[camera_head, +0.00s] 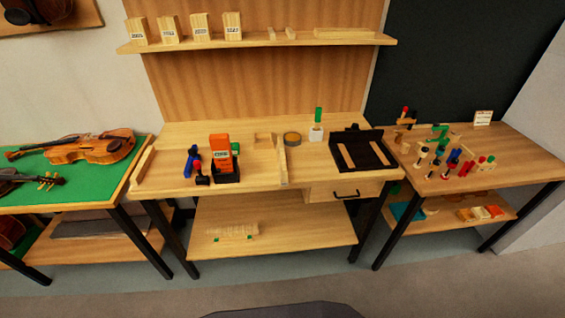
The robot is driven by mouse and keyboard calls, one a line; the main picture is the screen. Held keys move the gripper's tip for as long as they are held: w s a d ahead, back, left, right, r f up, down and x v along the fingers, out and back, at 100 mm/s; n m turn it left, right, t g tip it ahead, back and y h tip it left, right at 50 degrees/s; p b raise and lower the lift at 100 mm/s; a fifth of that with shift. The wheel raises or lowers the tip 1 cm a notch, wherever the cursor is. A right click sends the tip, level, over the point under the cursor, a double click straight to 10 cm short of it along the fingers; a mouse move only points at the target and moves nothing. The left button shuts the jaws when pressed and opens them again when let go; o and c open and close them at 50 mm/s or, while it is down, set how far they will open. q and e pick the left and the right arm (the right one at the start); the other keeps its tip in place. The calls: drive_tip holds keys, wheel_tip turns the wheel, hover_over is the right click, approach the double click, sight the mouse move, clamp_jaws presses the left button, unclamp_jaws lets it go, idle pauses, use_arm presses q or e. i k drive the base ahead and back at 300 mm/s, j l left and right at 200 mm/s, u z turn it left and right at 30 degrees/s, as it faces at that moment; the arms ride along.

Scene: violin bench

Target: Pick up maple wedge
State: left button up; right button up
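Several pale wooden blocks stand upright on the wall shelf, each with a small white label too small to read. They are a far-left block (137,31), a second block (168,29), a third block (201,27) and a right block (232,26). Any of them could be the maple wedge, but I cannot tell which from this view. Small light wood pieces (276,34) also lie on the shelf to their right. Neither of my grippers is in view.
A violin (97,147) lies on the left green-topped table. Clamps and tools crowd the right table (530,165). Floor in front is clear.

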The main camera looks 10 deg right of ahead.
sight(284, 181)
drive_tip(key=k+l, duration=0.15)
drive_tip(key=l, duration=0.25)
drive_tip(key=k+l, duration=0.1)
drive_tip(key=l, duration=0.25)
drive_tip(key=k+l, duration=0.15)
drive_tip(key=l, duration=0.25)
drive_tip(key=k+l, duration=0.1)
drive_tip(key=l, duration=0.3)
drive_tip(key=u, duration=0.05)
